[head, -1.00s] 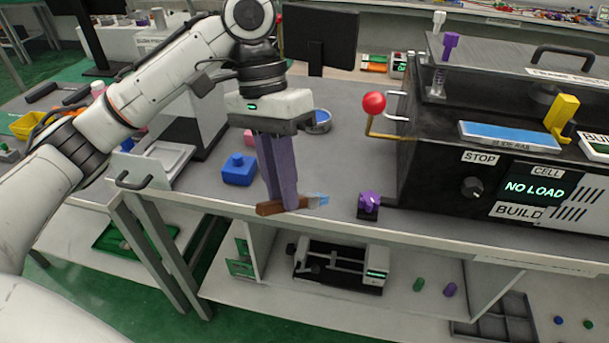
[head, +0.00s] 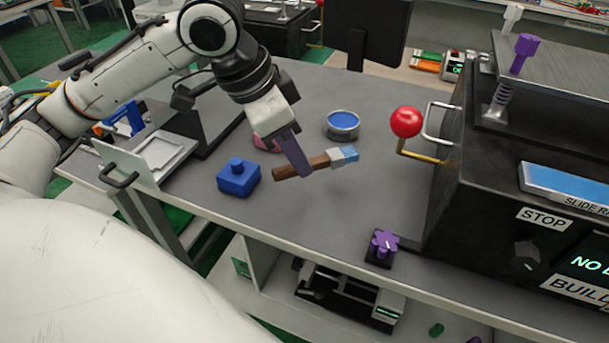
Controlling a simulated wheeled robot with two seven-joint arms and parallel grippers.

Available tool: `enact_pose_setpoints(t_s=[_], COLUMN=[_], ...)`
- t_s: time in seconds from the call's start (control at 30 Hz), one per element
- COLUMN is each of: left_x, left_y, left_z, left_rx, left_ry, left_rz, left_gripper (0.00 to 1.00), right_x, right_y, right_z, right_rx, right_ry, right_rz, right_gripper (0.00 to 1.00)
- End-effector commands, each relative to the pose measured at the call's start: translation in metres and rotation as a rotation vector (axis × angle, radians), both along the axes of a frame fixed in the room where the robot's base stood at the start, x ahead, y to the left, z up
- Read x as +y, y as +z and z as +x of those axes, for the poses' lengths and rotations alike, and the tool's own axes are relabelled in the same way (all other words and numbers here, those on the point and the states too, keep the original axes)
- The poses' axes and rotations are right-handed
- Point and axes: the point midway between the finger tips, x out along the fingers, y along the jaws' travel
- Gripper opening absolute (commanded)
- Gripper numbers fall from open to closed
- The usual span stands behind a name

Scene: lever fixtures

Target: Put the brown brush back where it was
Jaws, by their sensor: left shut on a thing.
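The brown brush (head: 315,164) has a brown handle, a pale ferrule and a blue tip that points right. My left gripper (head: 301,169) is shut on its handle, with purple fingers. The brush appears to be held above the grey bench, below and left of a round tin with a blue top (head: 342,125). The brush and tin look apart. My right gripper is not in view.
A blue block with a knob (head: 238,178) stands left of the brush, and a pink thing (head: 267,142) is partly hidden behind my gripper. A purple knob (head: 381,248) sits near the front edge. A black machine (head: 490,190) with a red-ball lever (head: 406,122) stands at right. Bench between is clear.

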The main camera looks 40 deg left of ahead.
Motion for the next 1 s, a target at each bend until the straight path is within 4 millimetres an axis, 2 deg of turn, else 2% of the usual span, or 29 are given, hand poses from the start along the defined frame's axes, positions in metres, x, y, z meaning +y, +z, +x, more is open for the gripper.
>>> enact_pose_setpoints(t_s=[0.03,0.23,0.43,0.77,0.8,0.87,0.9,1.0], left_x=[0.0,0.0,0.0,0.0,0.0,0.0,0.0,0.0], left_y=[-0.01,-0.024,-0.052,-0.053,-0.053,-0.053,-0.053,-0.053], left_z=[-0.001,0.0,-0.001,0.0,0.0,0.0,0.0,0.0], left_rx=[0.003,0.002,0.004,0.002,0.001,0.001,0.001,0.001], left_ry=[0.001,0.001,0.001,0.001,0.001,0.001,0.001,0.001], left_rz=[0.0,0.0,-0.001,-0.001,-0.001,-0.001,-0.001,-0.001], left_gripper=[0.0,0.0,0.0,0.0,0.2,0.3,0.33,0.33], right_x=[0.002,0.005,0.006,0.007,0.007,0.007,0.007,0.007], right_y=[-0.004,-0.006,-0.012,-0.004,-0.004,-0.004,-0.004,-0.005], right_z=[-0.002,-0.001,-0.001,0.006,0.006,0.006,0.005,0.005], right_rx=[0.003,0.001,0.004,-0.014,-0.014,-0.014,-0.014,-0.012], right_ry=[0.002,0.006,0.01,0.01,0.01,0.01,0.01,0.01], right_rz=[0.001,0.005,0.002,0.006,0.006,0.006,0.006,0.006], right_gripper=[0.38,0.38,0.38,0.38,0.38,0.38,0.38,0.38])
